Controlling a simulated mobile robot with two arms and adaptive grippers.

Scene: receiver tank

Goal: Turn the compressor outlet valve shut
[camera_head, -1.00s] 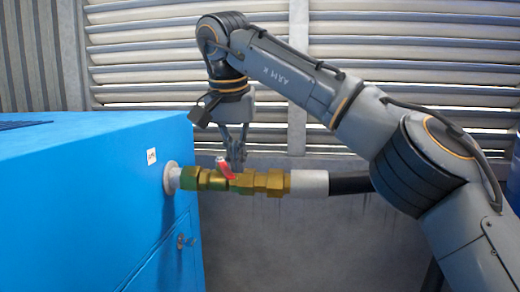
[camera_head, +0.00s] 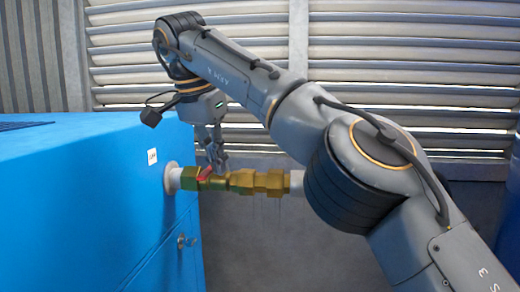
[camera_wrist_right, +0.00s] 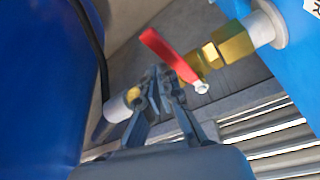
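The compressor outlet valve (camera_head: 240,181) is a brass fitting in a pipe at the side of the blue compressor (camera_head: 80,200). Its red lever (camera_head: 204,174) points down and left in the head view. In the right wrist view the lever (camera_wrist_right: 168,53) lies across the line of the brass pipe (camera_wrist_right: 230,43), with a pale bolt at one end. My right gripper (camera_head: 218,167) points down at the valve. Its fingertips (camera_wrist_right: 160,80) are together, right beside the lever; I cannot tell if they touch it. My left gripper is not in view.
A small latch (camera_head: 186,241) sticks out of the compressor's side. A louvred wall (camera_head: 400,60) stands behind. The space below the pipe is clear.

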